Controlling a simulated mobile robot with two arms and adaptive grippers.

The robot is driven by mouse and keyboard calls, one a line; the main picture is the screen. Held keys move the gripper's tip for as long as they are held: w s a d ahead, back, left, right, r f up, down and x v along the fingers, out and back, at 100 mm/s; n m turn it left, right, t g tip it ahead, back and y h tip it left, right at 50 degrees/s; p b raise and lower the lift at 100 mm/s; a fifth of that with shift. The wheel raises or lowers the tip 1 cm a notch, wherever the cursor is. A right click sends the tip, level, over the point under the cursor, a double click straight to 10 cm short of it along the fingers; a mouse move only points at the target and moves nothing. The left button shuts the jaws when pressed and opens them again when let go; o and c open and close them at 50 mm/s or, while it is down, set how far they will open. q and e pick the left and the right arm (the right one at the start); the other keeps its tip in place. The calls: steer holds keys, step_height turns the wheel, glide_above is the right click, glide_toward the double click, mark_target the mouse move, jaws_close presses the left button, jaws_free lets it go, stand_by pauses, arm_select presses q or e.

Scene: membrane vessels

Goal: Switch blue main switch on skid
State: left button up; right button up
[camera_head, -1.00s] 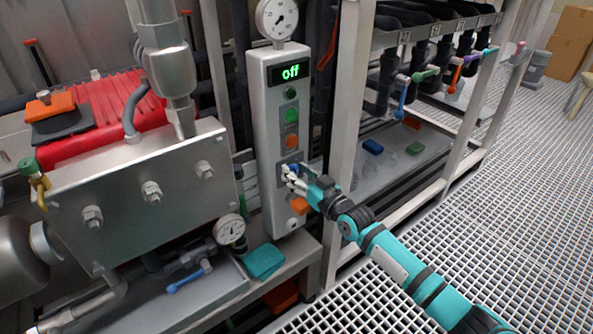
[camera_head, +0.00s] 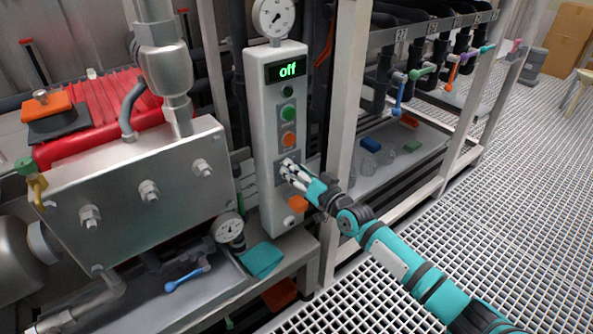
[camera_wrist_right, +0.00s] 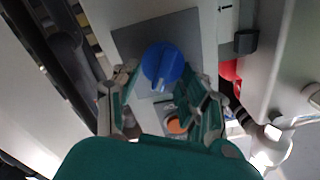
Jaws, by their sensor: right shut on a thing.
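My right gripper (camera_head: 289,170) is at the column's lower front, on the square grey plate of the main switch. In the right wrist view the blue main switch (camera_wrist_right: 163,66) is a round knob with a raised grip on that grey plate (camera_wrist_right: 190,32). The fingers stand on both sides of the knob and are shut on it. In the head view the gripper hides the blue knob. My left gripper is in neither view.
Green (camera_head: 288,113) and orange (camera_head: 289,139) buttons sit above the switch, and an orange knob (camera_head: 298,203) sits below it. A white frame post (camera_head: 343,110) stands just right of the column. A teal cloth (camera_head: 262,260) lies at its foot.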

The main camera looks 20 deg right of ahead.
steer(key=o, duration=1.1)
steer(key=v, duration=1.2)
